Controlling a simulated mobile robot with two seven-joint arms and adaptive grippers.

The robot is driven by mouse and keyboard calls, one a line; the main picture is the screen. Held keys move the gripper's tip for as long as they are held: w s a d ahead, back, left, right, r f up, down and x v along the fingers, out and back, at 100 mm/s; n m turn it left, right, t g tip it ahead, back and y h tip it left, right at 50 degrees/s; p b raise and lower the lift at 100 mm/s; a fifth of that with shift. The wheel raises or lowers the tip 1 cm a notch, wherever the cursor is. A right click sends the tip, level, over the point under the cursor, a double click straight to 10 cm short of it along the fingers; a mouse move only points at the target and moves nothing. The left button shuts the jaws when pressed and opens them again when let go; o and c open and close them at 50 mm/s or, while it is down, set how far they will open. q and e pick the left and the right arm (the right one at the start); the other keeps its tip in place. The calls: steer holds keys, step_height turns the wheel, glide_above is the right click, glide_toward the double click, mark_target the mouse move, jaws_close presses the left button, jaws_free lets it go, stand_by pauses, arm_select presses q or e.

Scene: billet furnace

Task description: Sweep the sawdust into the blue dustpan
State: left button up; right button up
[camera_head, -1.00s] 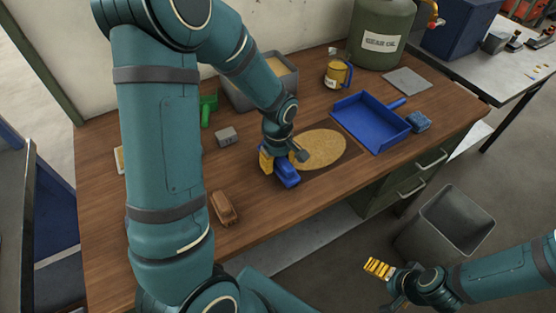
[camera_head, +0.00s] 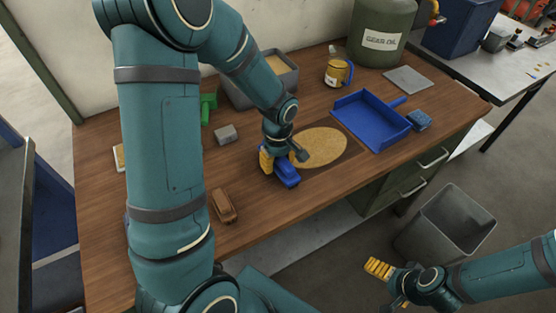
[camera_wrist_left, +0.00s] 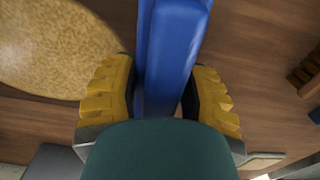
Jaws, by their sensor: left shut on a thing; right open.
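The sawdust (camera_head: 320,147) lies as a flat tan oval patch on the wooden bench. It also shows at the upper left of the left wrist view (camera_wrist_left: 50,45). The blue dustpan (camera_head: 372,122) lies right of the sawdust, its handle pointing to the back right. My left gripper (camera_head: 277,162) is at the left edge of the patch, shut on a blue tool (camera_head: 288,174). In the left wrist view the blue tool (camera_wrist_left: 172,50) sits between the yellow fingers; its underside is hidden. My right gripper (camera_head: 388,284) is open and empty, off the bench's front at lower right.
A grey bin (camera_head: 260,90) stands at the back, with a mug (camera_head: 338,72) and a gear oil can (camera_head: 382,35) to its right. A blue sponge (camera_head: 419,120) lies beside the dustpan. A grey block (camera_head: 225,135) and a brown brush (camera_head: 223,206) lie to the left.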

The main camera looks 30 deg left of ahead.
mark_target(342, 137)
arm_select(q)
steer(key=shift+w, duration=0.15)
steer(key=shift+w+d, duration=0.65)
steer(key=shift+w, duration=0.65)
steer(key=shift+w+d, duration=0.6)
steer(key=shift+w, duration=0.75)
steer(key=shift+w+d, duration=0.65)
steer(key=shift+w, duration=0.65)
steer(key=shift+w+d+r+p, duration=0.15)
steer(key=shift+w+d, duration=0.65)
steer(key=shift+w, duration=0.95)
steer(key=shift+w+d+f+p, duration=0.15)
steer(key=shift+w+d, duration=0.6)
steer(key=shift+w, duration=1)
steer(key=shift+w+d+r+p, duration=0.15)
steer(key=shift+w+d, duration=0.65)
steer(key=shift+w, duration=0.95)
steer(key=shift+w+d, duration=0.1)
steer(key=shift+w, duration=0.05)
steer(key=shift+w, duration=0.1)
steer(key=shift+w+d, duration=0.3)
steer(key=shift+w, duration=0.35)
steer(key=shift+w+d, duration=0.3)
steer(key=shift+w, duration=0.3)
